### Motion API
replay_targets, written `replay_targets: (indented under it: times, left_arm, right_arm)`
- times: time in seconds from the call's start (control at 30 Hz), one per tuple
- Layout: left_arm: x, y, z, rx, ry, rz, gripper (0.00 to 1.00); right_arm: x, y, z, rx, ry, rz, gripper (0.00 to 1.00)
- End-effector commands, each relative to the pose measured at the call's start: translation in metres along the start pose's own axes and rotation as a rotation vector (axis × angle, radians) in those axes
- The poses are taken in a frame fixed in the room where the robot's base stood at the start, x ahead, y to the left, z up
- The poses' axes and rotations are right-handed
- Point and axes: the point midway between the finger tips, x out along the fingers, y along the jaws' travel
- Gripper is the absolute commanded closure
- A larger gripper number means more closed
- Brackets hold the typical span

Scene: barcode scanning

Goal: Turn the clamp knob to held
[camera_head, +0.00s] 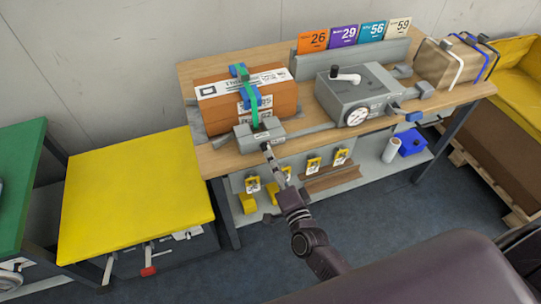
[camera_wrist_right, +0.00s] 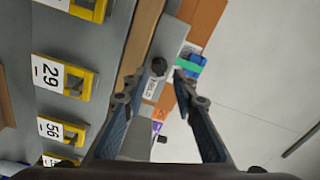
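In the right wrist view, a round black knob (camera_wrist_right: 159,66) stands on the grey box, beside a white label (camera_wrist_right: 150,88) that seems to read "HELD". My right gripper (camera_wrist_right: 157,80) is open, its blue fingers on either side of the knob in the picture. No contact is clear. In the head view its tip (camera_head: 268,150) is at the box's front and partly hides it. My left gripper is not in view.
A grey machine with a crank and dial (camera_head: 347,97) stands right of the box. A strapped brown package (camera_head: 437,63) is farther right. Yellow tag holders (camera_head: 313,163) hang below the bench's front edge. A yellow table (camera_head: 130,190) stands left.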

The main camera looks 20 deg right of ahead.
Motion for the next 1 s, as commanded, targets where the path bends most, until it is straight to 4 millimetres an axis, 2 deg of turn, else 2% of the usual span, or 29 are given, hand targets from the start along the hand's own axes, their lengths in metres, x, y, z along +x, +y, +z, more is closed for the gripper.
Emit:
replay_targets:
  times: [0.7,1.0]
  left_arm:
    - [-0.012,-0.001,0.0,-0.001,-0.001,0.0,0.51]
    - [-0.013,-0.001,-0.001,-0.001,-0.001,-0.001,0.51]
  right_arm:
    - [-0.05,-0.002,-0.002,-0.002,0.004,-0.004,0.74]
    - [-0.056,-0.002,-0.003,-0.002,0.004,-0.005,0.74]
